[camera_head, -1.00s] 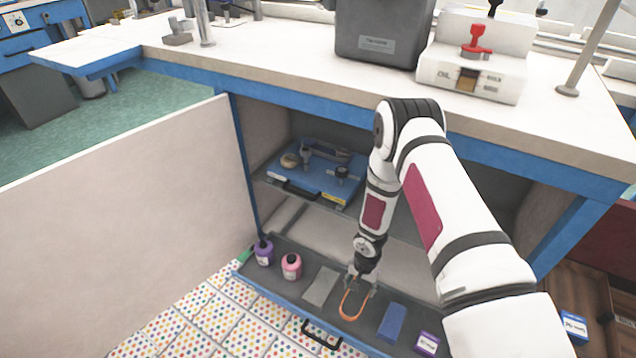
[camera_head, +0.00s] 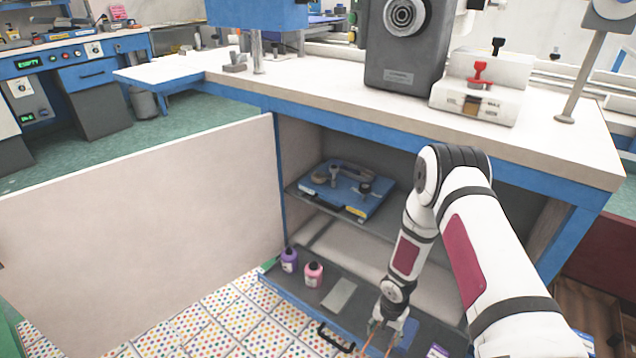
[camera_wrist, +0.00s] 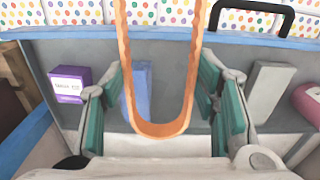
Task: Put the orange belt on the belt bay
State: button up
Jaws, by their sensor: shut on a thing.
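The orange belt (camera_wrist: 160,129) hangs as a U-shaped loop between the fingers of my gripper (camera_wrist: 165,100) in the wrist view. My gripper is shut on it. In the head view my gripper (camera_head: 388,328) is over the front of the open drawer (camera_head: 310,300), with the belt's thin orange strands (camera_head: 370,336) reaching toward the bottom edge. The belt's far end is cut off in both views. I cannot tell which part of the scene is the belt bay.
The drawer holds a purple bottle (camera_head: 288,261), a pink bottle (camera_head: 313,275), a grey block (camera_head: 339,294), a blue block (camera_wrist: 138,90) and a purple box (camera_wrist: 70,84). A blue case (camera_head: 348,190) sits on the shelf above. The worktop (camera_head: 330,100) overhangs; a white panel (camera_head: 140,230) stands left.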

notch_tip(320, 180, up, 27)
jog(key=w+d+n, duration=0.1)
jog(key=w+n, duration=0.2)
jog(key=n, duration=0.2)
jog(key=s+r+p, duration=0.4)
jog(key=r+p, duration=0.5)
jog(key=r, duration=0.2)
jog(key=s+a+r+n+p, duration=0.1)
jog(key=s+r+p, duration=0.3)
jog(key=r+p, duration=0.6)
jog(key=s+r+p, duration=0.4)
jog(key=r+p, duration=0.6)
jog(key=r, duration=0.3)
jog(key=shift+s+a+r+n, duration=0.2)
jog(key=shift+s+r+n, duration=0.1)
jog(key=shift+n, duration=0.1)
